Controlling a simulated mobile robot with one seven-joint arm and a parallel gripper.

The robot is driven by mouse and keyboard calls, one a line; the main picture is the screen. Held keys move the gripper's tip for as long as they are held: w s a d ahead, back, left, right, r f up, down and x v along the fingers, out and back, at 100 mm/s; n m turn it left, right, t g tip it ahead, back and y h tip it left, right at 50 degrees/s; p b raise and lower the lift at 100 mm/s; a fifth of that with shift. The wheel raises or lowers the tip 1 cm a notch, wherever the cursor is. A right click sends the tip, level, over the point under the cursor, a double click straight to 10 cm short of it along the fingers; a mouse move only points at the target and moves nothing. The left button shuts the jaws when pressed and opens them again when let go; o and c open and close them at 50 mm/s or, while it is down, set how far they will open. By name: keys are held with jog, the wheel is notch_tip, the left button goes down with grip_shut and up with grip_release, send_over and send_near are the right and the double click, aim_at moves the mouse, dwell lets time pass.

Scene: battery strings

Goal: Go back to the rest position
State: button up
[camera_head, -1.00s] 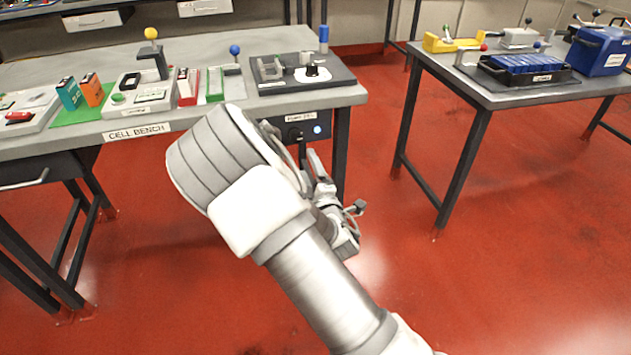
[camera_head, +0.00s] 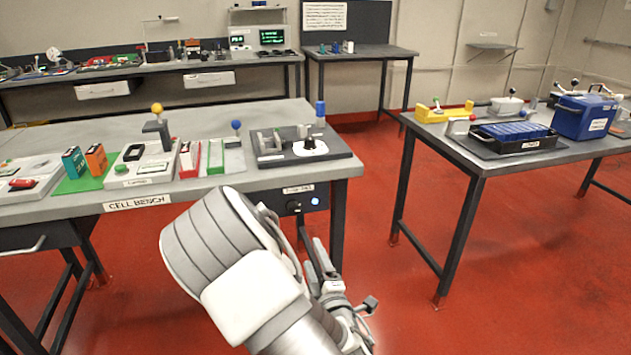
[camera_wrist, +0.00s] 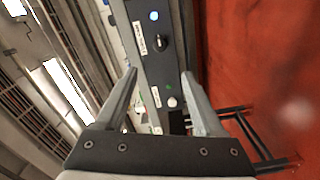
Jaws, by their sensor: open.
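My gripper (camera_wrist: 160,100) is open and empty in the wrist view, its two grey fingers apart with nothing between them. Behind the fingers the wrist view shows the dark front panel (camera_wrist: 160,60) of the cell bench, with a knob and a lit blue button. In the head view my arm is folded in front of the cell bench (camera_head: 90,207), near its right corner.
The cell bench holds teal (camera_head: 74,162) and orange (camera_head: 97,160) blocks, a yellow-knobbed stand (camera_head: 157,130) and a dark tray (camera_head: 325,155). At right, another table (camera_head: 470,150) carries a blue box (camera_head: 584,118) and a black tray of blue cells (camera_head: 514,133). Red floor (camera_head: 385,290) is clear between them.

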jog(key=s+d+r+m+g+h, duration=0.1)
jog(key=d+r+m+g+h, duration=0.3)
jog(key=d+r+m+g, duration=0.55)
jog(key=s+d+r+m+g, duration=0.1)
jog(key=s+d+r+m, duration=0.15)
jog(key=s, duration=0.65)
jog(key=s+d+r+m+g+h+p, duration=0.1)
jog(key=s+r+m, duration=0.25)
jog(key=s, duration=0.45)
jog(key=s+d+r+m, duration=0.2)
jog(key=s+r, duration=0.2)
jog(key=s, duration=0.5)
notch_tip(320, 180, up, 19)
jog(key=p, duration=1.9)
jog(key=shift+w+a, duration=0.15)
jog(key=shift+w, duration=0.2)
jog(key=shift+f, duration=0.2)
jog(key=c, duration=0.3)
jog(key=shift+a, duration=0.15)
jog(key=shift+c, duration=0.2)
